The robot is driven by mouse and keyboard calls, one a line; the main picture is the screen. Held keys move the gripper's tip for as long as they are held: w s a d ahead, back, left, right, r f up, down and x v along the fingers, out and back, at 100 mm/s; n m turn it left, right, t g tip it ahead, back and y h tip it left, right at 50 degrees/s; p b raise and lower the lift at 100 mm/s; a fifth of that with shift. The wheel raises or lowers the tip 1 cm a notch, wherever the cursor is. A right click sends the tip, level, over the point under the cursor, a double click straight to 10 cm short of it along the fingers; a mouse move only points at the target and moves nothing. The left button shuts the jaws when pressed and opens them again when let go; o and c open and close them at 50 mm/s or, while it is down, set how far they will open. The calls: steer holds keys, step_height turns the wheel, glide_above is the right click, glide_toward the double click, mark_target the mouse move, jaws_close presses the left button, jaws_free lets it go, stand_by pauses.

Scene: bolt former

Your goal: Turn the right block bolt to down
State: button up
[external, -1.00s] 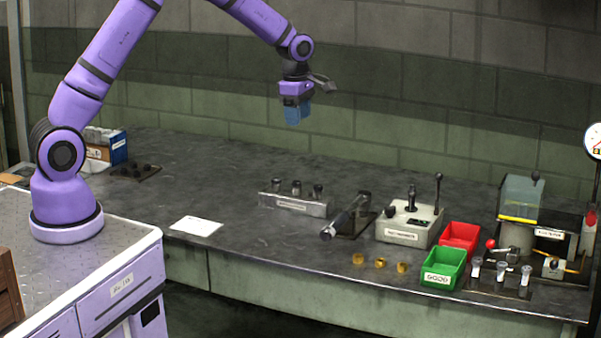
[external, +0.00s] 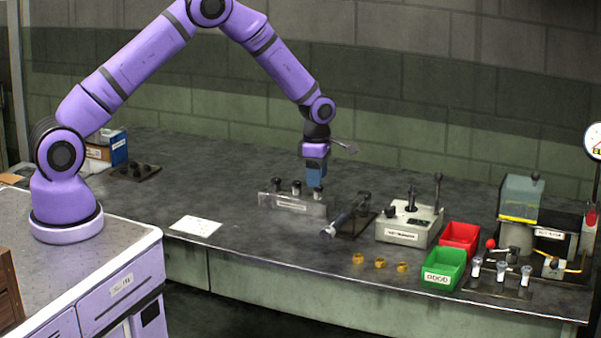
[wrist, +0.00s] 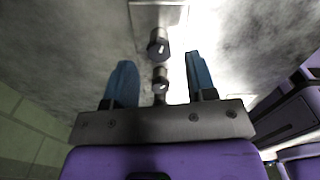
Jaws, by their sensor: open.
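A pale metal block (external: 268,200) with a label on its front stands on the bench, with three dark knob-like bolts along its top. The left bolt (external: 277,185) and middle bolt (external: 297,187) show clearly. The right bolt (external: 318,195) is partly hidden by my gripper (external: 315,184), which points down just above or around it. In the wrist view, my gripper (wrist: 160,82) has its blue fingers spread wide, with dark bolts (wrist: 158,45) in a row running between them. I cannot tell whether a finger touches the right bolt.
A dark lever tool (external: 345,215) lies just right of the block. Further right are a grey control box (external: 408,232), a red bin (external: 460,236) and a green bin (external: 443,268). Brass pieces (external: 380,263) lie in front. The bench left of the block is mostly clear.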

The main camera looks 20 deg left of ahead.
steer(key=shift+f, duration=0.9)
steer(key=c, duration=0.9)
